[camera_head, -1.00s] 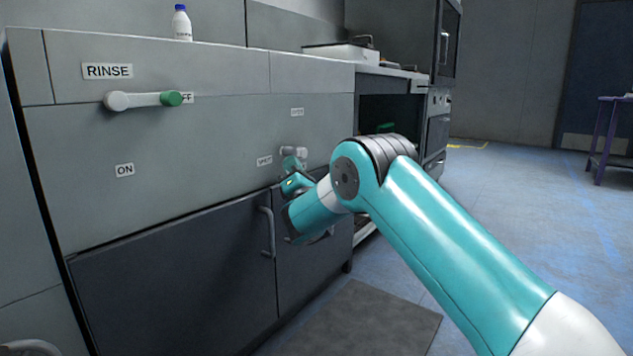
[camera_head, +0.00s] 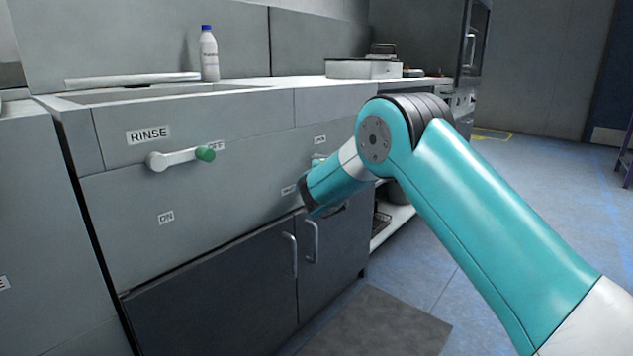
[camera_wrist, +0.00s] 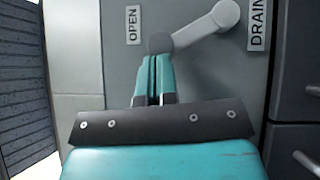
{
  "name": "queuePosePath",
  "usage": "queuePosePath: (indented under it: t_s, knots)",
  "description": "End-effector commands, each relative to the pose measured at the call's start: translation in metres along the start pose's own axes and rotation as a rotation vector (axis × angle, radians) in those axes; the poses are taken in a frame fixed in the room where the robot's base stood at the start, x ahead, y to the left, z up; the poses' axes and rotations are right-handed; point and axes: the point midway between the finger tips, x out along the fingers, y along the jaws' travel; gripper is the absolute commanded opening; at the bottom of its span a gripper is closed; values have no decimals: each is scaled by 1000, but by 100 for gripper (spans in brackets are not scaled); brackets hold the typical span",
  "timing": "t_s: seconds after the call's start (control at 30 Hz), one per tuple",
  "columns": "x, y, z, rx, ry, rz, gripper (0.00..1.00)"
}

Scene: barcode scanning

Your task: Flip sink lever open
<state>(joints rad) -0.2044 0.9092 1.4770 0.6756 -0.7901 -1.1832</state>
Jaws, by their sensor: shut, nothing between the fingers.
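The drain lever (camera_wrist: 205,29) shows in the wrist view as a light grey arm with a round pivot at upper right and a dark grey knob (camera_wrist: 160,43) at its lower left end. An OPEN label (camera_wrist: 133,25) is left of the knob and a DRAIN label (camera_wrist: 258,24) right of the pivot. My gripper (camera_wrist: 158,62) is shut and empty, its teal fingertips at the knob's lower edge. I cannot tell whether they touch it. In the head view, my arm hides the fingertips and most of this lever.
A second lever (camera_head: 180,158) with a green knob sits under a RINSE label (camera_head: 149,135), near OFF and ON labels. Cabinet door handles (camera_head: 291,254) stick out below. A white bottle (camera_head: 209,54) stands on the counter. Open floor lies to the right.

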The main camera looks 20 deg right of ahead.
Motion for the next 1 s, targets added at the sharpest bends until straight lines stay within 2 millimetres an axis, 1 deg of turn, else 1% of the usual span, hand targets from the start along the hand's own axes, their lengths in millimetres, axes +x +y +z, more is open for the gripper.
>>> queuePosePath:
  t_s: [0.03,0.2,0.47,0.73,1.0]
  knots:
    - [4,16,5,29,-1,-32,0]
    - [13,22,14,135,-2,-136,0]
    - [23,21,24,243,-2,-245,0]
    - [29,20,29,250,0,-251,0]
    - [31,20,31,249,0,-250,0]
